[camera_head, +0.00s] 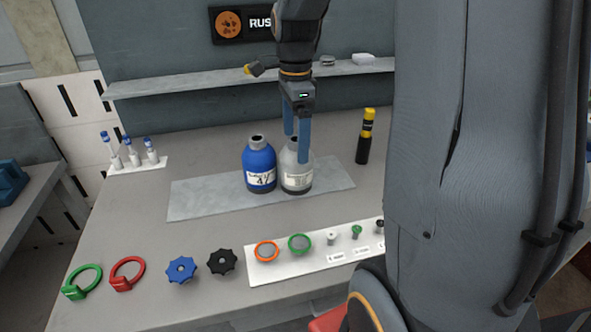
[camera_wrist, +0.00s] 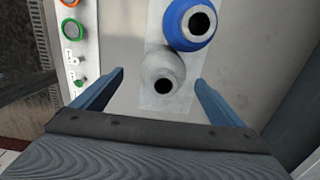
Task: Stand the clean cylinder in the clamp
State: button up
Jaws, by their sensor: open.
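A grey-white bottle-shaped cylinder (camera_head: 297,181) with a label stands upright on a grey mat. A blue cylinder (camera_head: 259,168) with a label stands upright close to its left. Neither shows clear rust, and I cannot tell which is the clean one. My gripper (camera_head: 296,148) is open and points down over the grey cylinder, with a finger on either side of its neck. In the wrist view the grey cylinder (camera_wrist: 162,72) lies between the open fingertips, and the blue one (camera_wrist: 190,20) is just beyond. I cannot make out a clamp.
The grey mat (camera_head: 200,200) has bare room left of the cylinders. A black-and-yellow tube (camera_head: 365,137) stands to the right. A vial rack (camera_head: 137,164) sits back left, below a shelf (camera_head: 170,85).

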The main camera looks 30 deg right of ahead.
aim_at(296, 154)
jog(key=shift+w+d+f+p, duration=0.15)
jog(key=shift+f+p, duration=0.4)
jog(key=shift+f, duration=0.95)
jog(key=shift+w+d+f+p, duration=0.1)
jog(key=shift+f+p, duration=0.4)
jog(key=shift+f, duration=0.95)
jog(key=shift+c, duration=0.3)
jog(key=shift+w+r, duration=0.1)
jog(key=c, duration=2.1)
